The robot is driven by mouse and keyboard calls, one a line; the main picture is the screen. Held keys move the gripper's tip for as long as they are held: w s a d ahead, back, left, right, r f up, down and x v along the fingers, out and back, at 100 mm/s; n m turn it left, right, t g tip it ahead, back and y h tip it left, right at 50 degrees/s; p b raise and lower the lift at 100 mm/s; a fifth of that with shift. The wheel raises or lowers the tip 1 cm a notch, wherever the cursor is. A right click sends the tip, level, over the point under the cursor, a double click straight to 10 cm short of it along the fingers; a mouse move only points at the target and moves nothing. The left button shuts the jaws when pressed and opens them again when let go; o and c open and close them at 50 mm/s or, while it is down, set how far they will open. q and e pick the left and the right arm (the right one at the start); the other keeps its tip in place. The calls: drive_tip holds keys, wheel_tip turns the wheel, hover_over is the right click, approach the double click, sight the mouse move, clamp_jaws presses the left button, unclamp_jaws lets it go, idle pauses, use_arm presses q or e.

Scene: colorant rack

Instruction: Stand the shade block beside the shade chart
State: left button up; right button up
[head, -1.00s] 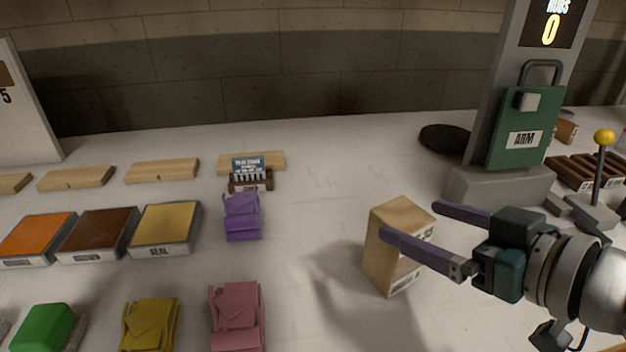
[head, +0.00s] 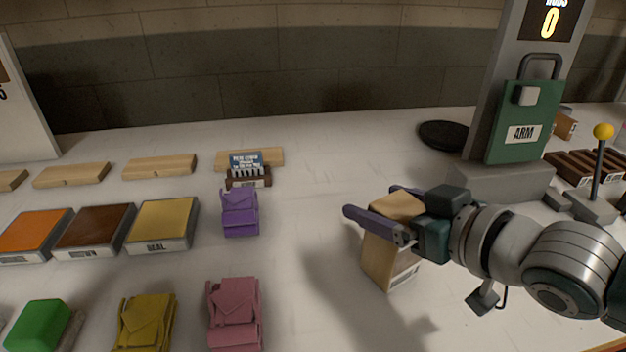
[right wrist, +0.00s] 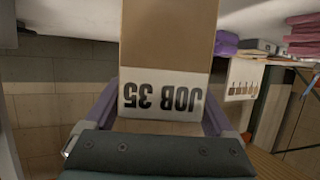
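The shade block seems to be the tan upright block (head: 381,262) standing on the white counter, right of centre. In the right wrist view its white label (right wrist: 160,94) reads "JOB 35" upside down. My right gripper (head: 370,200) reaches in from the right, its purple fingers either side of the block's upper part. The fingers look spread; contact with the block is not clear. No item is clearly marked as the shade chart; a small blue printed card (head: 246,160) stands in a dark holder at the back. My left gripper is out of view.
A grey post with a green "ARM" panel (head: 525,120) and a yellow-knobbed lever (head: 602,132) stand right. The counter's middle back is clear.

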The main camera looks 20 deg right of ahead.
drive_tip(key=c, duration=1)
clamp_jaws()
drive_tip(key=shift+r, duration=0.1)
